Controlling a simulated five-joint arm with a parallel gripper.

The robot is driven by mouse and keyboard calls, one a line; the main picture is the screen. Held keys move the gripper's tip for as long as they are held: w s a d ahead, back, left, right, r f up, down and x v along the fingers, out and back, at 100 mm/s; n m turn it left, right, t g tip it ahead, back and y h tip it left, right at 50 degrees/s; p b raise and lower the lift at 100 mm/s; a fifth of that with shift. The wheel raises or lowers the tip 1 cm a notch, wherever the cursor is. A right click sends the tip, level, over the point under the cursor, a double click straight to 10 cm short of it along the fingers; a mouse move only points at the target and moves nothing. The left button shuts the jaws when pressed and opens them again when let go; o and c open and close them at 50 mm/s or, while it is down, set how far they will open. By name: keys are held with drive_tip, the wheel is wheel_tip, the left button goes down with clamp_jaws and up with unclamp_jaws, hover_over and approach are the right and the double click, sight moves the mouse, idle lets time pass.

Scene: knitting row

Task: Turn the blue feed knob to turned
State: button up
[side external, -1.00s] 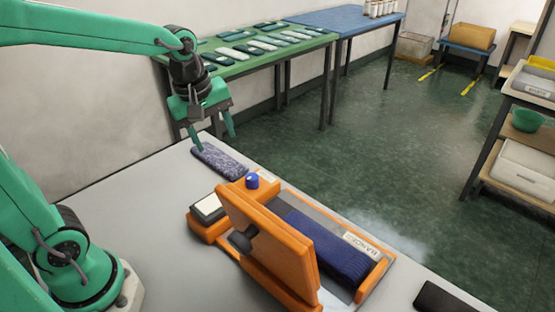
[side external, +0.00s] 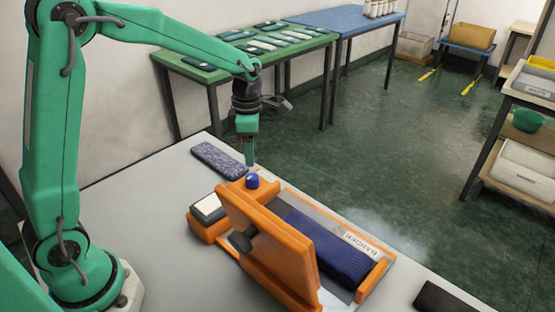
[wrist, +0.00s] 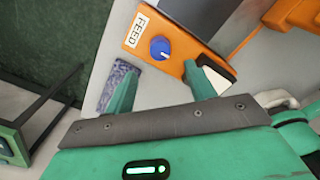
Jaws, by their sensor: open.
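The blue feed knob (side external: 252,181) sits on the orange corner of the machine (side external: 237,192). In the wrist view the knob (wrist: 160,48) shows a light pointer line and lies beside a white label reading FEED (wrist: 136,30). My gripper (side external: 250,160) points down just above and behind the knob in the side view, apart from it. In the wrist view my gripper (wrist: 160,85) has its two green fingers spread, with nothing between them, and the knob lies ahead of the gap.
A grey speckled fabric strip (side external: 220,160) lies on the white table (side external: 130,210) left of the knob. The machine holds a tilted orange plate (side external: 265,240), a dark blue knitted piece (side external: 325,248) and a white-topped block (side external: 208,208). A dark flat item (side external: 450,298) lies at the front right.

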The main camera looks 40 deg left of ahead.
sight(252, 176)
drive_tip(key=shift+f, duration=0.2)
drive_tip(key=shift+f, duration=3.75)
drive_tip(key=c, duration=1)
